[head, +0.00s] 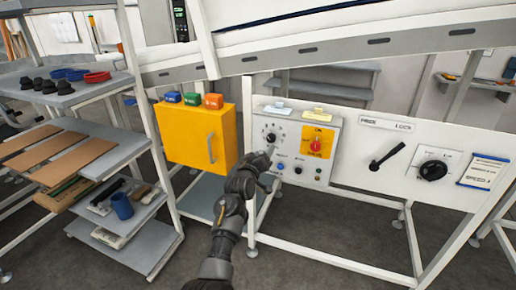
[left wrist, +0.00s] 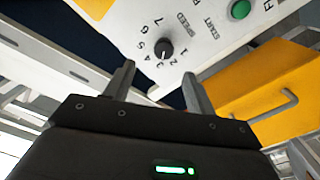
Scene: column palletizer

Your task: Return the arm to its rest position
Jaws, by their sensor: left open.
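My left arm comes in from the bottom of the head view, and its dark left gripper (head: 264,162) is in front of the lower left part of a grey control panel (head: 296,140). In the left wrist view the two fingers of the left gripper (left wrist: 158,72) stand apart with nothing between them. A black speed knob (left wrist: 163,48) on the panel shows just beyond the fingertips and apart from them. In the head view that knob (head: 271,138) is above the gripper. My right gripper is in neither view.
A yellow cabinet (head: 180,140) with a handle stands left of the panel. A white board with a black lever (head: 388,155) and a round dial (head: 433,170) is to the right. A shelf rack (head: 150,245) is at the left. Frame legs and floor lie below.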

